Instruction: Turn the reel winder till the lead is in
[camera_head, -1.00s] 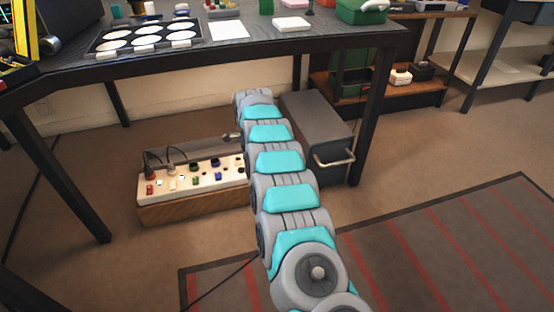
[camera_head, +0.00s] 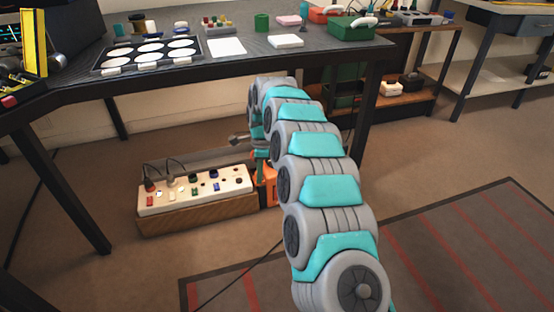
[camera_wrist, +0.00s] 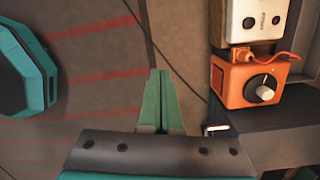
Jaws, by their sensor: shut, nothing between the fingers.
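The reel winder is an orange box (camera_wrist: 246,84) with a dark round face and a pale knob (camera_wrist: 265,92), at the right of the wrist view. A short orange lead (camera_wrist: 286,56) shows at its upper side, near an orange plug piece (camera_wrist: 240,57). In the head view only a strip of the orange box (camera_head: 268,186) shows beside my arm. My gripper (camera_wrist: 160,72) is shut and empty, its green fingers together, apart from the box and to its left in the wrist view.
A white power strip (camera_head: 225,184) with several switches and plugs lies on a wooden base (camera_head: 200,215) under the table (camera_head: 230,66). A dark cabinet (camera_wrist: 275,140) with a handle (camera_wrist: 215,128) borders the box. A thin cable crosses the floor; the striped mat (camera_head: 440,245) is clear.

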